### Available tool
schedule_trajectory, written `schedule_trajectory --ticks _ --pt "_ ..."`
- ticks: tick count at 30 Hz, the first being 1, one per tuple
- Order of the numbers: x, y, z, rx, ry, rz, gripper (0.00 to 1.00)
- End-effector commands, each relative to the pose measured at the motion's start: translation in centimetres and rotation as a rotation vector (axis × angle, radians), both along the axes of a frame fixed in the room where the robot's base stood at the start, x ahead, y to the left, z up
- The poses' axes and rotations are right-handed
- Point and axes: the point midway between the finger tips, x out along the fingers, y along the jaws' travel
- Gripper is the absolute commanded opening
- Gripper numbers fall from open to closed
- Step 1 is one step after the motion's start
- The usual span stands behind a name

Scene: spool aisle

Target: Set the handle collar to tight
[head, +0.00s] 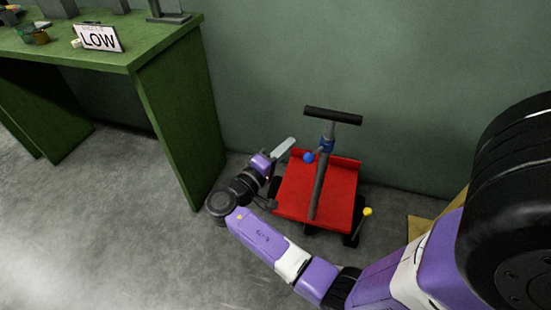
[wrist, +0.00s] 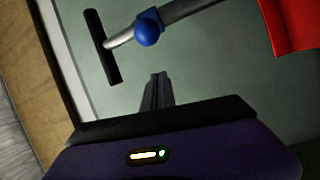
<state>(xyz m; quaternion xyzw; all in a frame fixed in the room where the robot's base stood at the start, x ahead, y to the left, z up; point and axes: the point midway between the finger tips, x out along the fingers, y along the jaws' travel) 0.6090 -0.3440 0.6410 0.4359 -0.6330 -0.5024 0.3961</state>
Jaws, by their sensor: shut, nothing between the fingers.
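A red cart (head: 296,198) stands on the floor by the wall, with a grey post that rises to a black crossbar handle (head: 333,115). A blue collar (head: 327,145) sits around the post below the crossbar. A blue ball knob (head: 308,158) sticks out from the collar to the left. My gripper (head: 290,142) is shut and empty, left of the knob and apart from it. In the wrist view, the shut fingers (wrist: 156,76) lie below the blue knob (wrist: 148,27), and the black crossbar (wrist: 103,45) is at upper left. The collar's setting cannot be read.
A green bench (head: 140,57) at left carries a sign reading LOW (head: 98,38) and small items. A lever with a yellow knob (head: 367,211) is at the cart's right side. A yellowish object (head: 419,227) is partly behind my arm. The floor at left is clear.

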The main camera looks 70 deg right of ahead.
Motion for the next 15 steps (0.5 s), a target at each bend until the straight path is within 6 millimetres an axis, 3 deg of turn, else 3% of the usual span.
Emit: schedule_trajectory --ticks 2,9,15 --pt "-0.7 -0.9 -0.2 0.001 0.002 0.000 0.00" --pt "-2.9 1.1 -0.7 0.000 0.002 0.002 0.00" --pt "-3.4 1.6 -0.7 0.000 0.001 0.001 0.00"
